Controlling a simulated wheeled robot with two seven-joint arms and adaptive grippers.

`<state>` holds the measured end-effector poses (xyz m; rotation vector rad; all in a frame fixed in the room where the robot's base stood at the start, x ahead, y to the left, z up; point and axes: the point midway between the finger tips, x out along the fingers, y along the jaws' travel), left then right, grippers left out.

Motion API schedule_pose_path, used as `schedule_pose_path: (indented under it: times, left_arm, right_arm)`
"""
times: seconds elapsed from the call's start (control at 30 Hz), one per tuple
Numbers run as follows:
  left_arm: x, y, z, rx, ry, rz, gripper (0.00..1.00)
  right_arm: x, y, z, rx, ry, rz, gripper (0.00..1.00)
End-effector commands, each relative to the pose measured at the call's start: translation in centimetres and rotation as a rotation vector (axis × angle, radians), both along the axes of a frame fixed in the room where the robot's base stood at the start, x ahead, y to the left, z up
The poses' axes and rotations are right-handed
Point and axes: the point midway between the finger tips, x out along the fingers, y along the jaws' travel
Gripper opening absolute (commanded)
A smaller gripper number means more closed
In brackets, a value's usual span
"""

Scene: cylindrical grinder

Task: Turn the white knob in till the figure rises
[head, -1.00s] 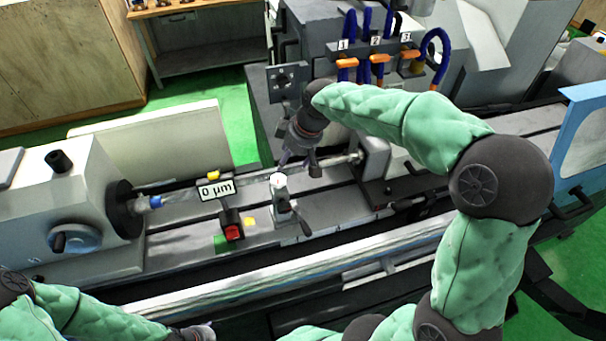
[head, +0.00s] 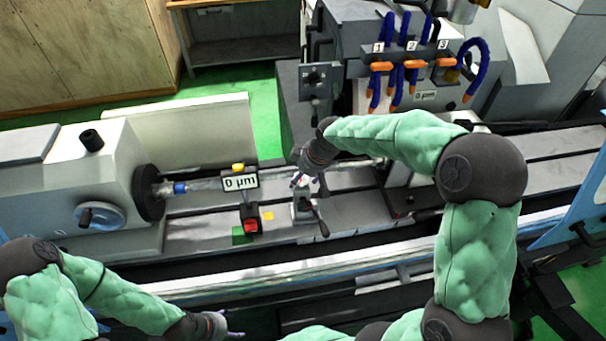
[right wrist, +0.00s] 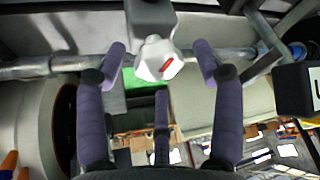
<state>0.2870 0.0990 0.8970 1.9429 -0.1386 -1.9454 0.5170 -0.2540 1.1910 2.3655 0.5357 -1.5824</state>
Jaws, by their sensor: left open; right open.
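The white knob (right wrist: 160,60) has a red mark and sits on a grey post. In the right wrist view it is between the spread fingertips of my right gripper (right wrist: 162,64), with gaps at both sides. In the head view the knob (head: 301,189) shows only in part below my right gripper (head: 301,178), which is open and partly hidden by its wrist. The display (head: 240,182), left of the post, reads 0 µm. My left gripper (head: 232,334) is open at the bottom edge, away from the knob and partly cut off.
A workpiece bar (head: 207,185) runs from the headstock (head: 105,165) behind the post. A black lever (head: 320,222) and a red button (head: 251,225) are close by. Blue hoses with orange fittings (head: 413,64) hang behind my right arm.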

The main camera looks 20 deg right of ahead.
Motion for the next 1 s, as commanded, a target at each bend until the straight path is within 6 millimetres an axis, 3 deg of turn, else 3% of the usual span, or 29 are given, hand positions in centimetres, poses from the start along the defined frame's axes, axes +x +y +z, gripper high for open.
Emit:
schedule_pose_path:
  times: [0.3, 0.5, 1.0]
  left_arm:
    - [-0.01, 0.00, 0.00, 0.000, 0.000, 0.000, 0.68]
    - [-0.01, 0.00, 0.00, 0.000, 0.000, 0.000, 0.68]
    - [-0.01, -0.01, -0.82, 0.000, 0.000, 0.000, 0.68]
  right_arm:
    - [0.10, 0.00, -0.20, 0.000, -0.001, 0.000, 0.68]
    - [0.10, 0.02, -0.19, 0.000, -0.001, 0.000, 0.14]
    - [0.10, 0.20, -0.27, 0.000, -0.003, -0.098, 0.14]
